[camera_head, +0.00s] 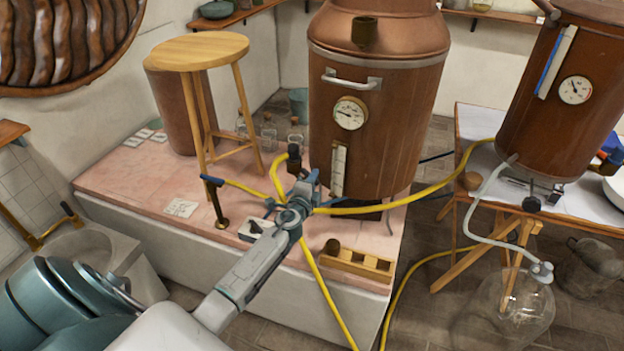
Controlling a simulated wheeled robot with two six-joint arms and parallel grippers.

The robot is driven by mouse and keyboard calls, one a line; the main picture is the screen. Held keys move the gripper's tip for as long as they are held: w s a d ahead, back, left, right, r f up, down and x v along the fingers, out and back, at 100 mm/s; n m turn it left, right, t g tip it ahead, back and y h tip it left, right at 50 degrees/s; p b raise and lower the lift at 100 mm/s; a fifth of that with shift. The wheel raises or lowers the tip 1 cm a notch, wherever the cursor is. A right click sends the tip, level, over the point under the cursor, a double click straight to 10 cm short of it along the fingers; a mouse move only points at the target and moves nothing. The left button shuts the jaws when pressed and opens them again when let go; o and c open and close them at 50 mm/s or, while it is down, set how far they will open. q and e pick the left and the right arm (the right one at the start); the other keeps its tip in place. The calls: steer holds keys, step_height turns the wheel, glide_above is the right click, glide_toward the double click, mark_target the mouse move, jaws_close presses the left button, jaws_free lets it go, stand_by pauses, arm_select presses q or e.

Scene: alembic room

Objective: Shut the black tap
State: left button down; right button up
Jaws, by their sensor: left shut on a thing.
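My left gripper (297,203) reaches in from the lower left and is shut on part of a hose fitting in front of the large copper vessel (400,140). Yellow hoses (377,207) run from this fitting to several sides. A black upright piece (294,156), which may be the black tap, stands just behind and above my gripper. Blue lever-like parts (311,178) show close to the fingers. My gripper hides much of the fitting, so I cannot tell exactly which part it grips or how the tap is turned. My right gripper is not in view.
A wooden stool (200,52) stands on the pink-topped platform (135,190). A wooden block with holes (357,264) lies at the platform's front right. A second copper vessel (560,110) stands on the table at right, with a glass flask (510,305) below. A yellow hose crosses the floor.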

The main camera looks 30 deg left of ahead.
arm_select(q)
steer(key=c, duration=1.4)
jaws_free()
steer(key=shift+o, duration=0.2)
steer(key=shift+s+a+m+h, duration=0.15)
steer(key=shift+m+h, duration=0.55)
steer(key=shift+h, duration=0.2)
steer(key=s+m+h+b, duration=0.1)
steer(key=s+h+b, duration=0.2)
steer(key=s, duration=0.8)
steer(key=shift+m+t, duration=0.3)
steer(key=shift+s+a, duration=0.1)
